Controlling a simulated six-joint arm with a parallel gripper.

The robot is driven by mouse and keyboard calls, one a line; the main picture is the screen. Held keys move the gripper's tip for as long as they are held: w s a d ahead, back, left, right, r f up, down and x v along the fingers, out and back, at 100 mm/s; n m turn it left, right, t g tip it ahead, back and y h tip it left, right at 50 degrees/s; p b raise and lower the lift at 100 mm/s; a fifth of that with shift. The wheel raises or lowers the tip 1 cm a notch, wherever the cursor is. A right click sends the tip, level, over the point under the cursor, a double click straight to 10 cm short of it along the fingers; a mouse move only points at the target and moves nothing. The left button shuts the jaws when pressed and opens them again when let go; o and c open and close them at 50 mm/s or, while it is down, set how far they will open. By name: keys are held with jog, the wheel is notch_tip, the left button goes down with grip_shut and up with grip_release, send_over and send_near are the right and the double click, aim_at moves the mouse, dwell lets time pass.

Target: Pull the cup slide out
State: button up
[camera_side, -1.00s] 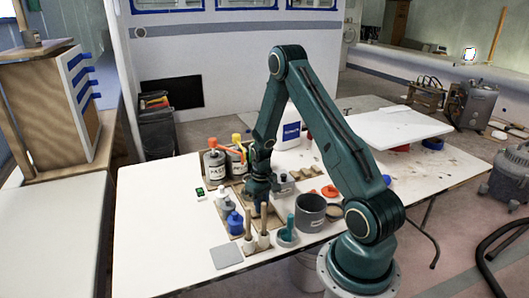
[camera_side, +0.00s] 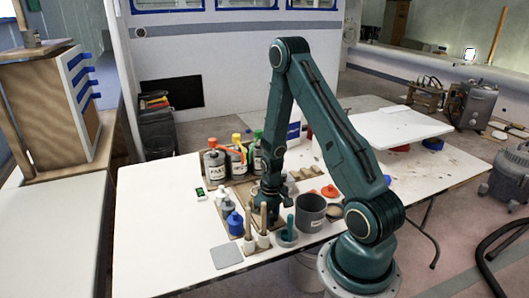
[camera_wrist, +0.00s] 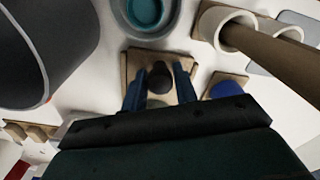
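My gripper (camera_side: 268,200) points down over the near middle of the table. In the wrist view its two blue fingers (camera_wrist: 160,86) stand open on either side of a dark rounded knob (camera_wrist: 160,76), with gaps visible beside it. The knob sits over a small tan board (camera_wrist: 133,62); the gripper body hides the board's near part. I take this as the cup slide, but cannot tell for sure. A pale cup (camera_wrist: 120,14) with a teal thing inside stands just beyond the board; it shows in the side view (camera_side: 286,241).
A grey bucket (camera_side: 311,212) stands close on the right, also in the wrist view (camera_wrist: 38,45). Labelled bottles (camera_side: 214,163) stand behind. The table's left side is clear.

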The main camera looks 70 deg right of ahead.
jog(key=shift+o, duration=1.4)
jog(key=shift+r, duration=0.15)
notch_tip(320, 180, up, 14)
jog(key=shift+f, duration=0.2)
jog(key=a+r+n+t+h, duration=0.1)
jog(key=a+r+n+t, duration=0.15)
jog(key=a+r, duration=1)
jog(key=s+a+r+n+t+y, duration=0.1)
jog(key=s+a+r+n+t, duration=0.1)
jog(key=s+a+r, duration=0.6)
jog(key=shift+s+a+r+t, duration=0.2)
jog(key=shift+s+r+t, duration=0.35)
jog(key=shift+s, duration=0.25)
